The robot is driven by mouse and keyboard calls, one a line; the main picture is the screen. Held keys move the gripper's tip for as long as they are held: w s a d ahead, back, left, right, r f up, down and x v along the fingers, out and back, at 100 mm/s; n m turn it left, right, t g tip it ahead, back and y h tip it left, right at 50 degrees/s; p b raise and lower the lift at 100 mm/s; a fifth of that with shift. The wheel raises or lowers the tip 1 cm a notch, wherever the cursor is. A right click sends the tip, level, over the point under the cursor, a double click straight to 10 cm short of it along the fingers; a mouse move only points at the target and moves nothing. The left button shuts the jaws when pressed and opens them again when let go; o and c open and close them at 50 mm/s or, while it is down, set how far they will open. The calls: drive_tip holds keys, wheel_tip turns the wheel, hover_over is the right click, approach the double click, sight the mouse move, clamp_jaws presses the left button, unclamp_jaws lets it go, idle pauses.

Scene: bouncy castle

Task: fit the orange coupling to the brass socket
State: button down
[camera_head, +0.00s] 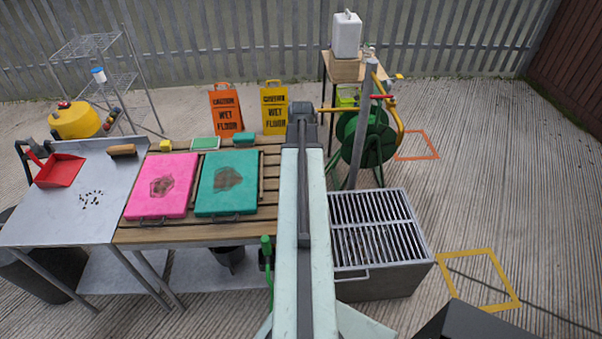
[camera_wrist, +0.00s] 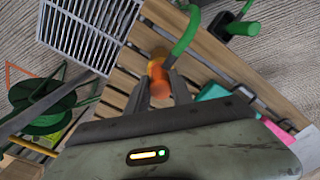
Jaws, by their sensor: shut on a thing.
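The orange coupling (camera_wrist: 158,78) is between the fingertips of my gripper (camera_wrist: 161,88) in the wrist view. My gripper is shut on it, above the slatted wooden table. A green hose (camera_wrist: 184,40) curves away from beside the coupling's far end. A brownish-orange part (camera_wrist: 160,53) shows just beyond the coupling; I cannot tell whether it is the brass socket or whether the two touch. In the head view my arm hides the coupling and my fingers. I cannot make out the brass socket for certain there.
The wooden table (camera_head: 190,235) holds a pink board (camera_head: 180,170) and a teal board (camera_head: 242,172). A metal grate box (camera_head: 385,285) stands right of my arm, with a green hose reel (camera_head: 350,140) behind it. Warning signs (camera_head: 226,108) stand at the back.

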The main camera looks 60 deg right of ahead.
drive_tip(key=shift+f, duration=0.1)
drive_tip(key=c, duration=1)
unclamp_jaws()
drive_tip(key=shift+c, duration=0.2)
wheel_tip(320, 180, up, 8)
drive_tip(key=p, duration=0.8)
drive_tip(key=shift+f, duration=0.15)
